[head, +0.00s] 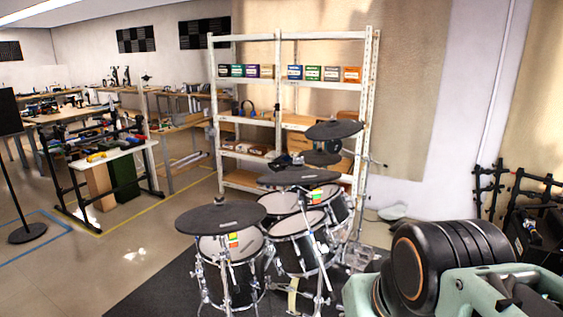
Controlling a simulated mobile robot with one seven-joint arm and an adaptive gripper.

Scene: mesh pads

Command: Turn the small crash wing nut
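An electronic drum kit stands on a dark mat (150,290) in the middle of the head view. I cannot tell which is the small crash. Any wing nut on top of the pads is too small to make out. My arm shows at the lower right, apart from the kit in the picture. My gripper is not in view.
White drums (299,222) on chrome stands crowd below the pads. A white shelf rack (277,95) with small boxes stands behind the kit. A workbench (113,152) is at left, and a black stand (27,232) is farther left. The floor between is mostly clear.

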